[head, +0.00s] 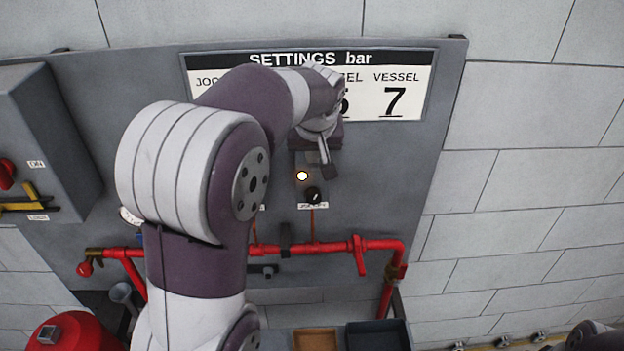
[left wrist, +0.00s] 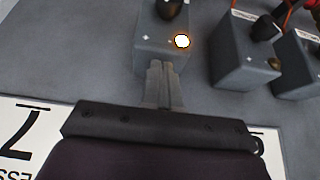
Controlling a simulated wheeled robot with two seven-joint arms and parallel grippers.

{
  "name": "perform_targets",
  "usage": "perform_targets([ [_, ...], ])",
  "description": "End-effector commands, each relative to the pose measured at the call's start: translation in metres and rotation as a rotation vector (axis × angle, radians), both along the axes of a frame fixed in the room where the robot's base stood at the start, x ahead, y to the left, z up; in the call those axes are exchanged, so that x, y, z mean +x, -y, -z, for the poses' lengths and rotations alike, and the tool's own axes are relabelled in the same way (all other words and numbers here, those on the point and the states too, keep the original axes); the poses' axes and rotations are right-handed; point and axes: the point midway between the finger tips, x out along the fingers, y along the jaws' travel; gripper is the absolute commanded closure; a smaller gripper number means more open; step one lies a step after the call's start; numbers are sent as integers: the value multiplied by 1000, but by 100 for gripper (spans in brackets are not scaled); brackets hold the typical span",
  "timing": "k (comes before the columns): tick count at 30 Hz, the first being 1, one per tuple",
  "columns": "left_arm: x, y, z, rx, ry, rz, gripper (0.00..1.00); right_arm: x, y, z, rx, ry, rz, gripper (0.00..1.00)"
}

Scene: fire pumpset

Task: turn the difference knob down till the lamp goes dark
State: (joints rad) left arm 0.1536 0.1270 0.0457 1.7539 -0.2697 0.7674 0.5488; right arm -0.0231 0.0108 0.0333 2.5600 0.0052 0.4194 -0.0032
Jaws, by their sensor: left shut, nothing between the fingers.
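A black knob (head: 313,194) sits on a grey box on the panel, just below a lit lamp (head: 302,175); its label is too small to read. In the left wrist view the same lamp (left wrist: 182,41) glows bright yellow-white, with the knob (left wrist: 170,8) partly cut off at the top edge. My left gripper (head: 326,163) is shut and empty, above the knob and to the right of the lamp. Its fingertips (left wrist: 160,68) show at the near side of the lamp box, apart from the knob. My right gripper is out of view.
The settings board (head: 405,85) shows VESSEL 7; my left arm hides its middle. Red pipes (head: 335,246) run below the knobs. Two other knob boxes (left wrist: 245,55) stand beside the lit one. A grey switch box (head: 45,130) is at the left, trays (head: 378,335) at the bottom.

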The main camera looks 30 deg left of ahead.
Motion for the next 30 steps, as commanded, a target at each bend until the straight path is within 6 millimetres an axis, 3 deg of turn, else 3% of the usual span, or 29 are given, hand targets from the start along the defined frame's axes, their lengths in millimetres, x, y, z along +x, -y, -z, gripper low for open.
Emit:
perform_targets([
  [24,-5,6,1,0,1,1,100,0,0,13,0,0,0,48],
  [30,-5,6,-17,0,2,0,100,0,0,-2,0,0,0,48],
])
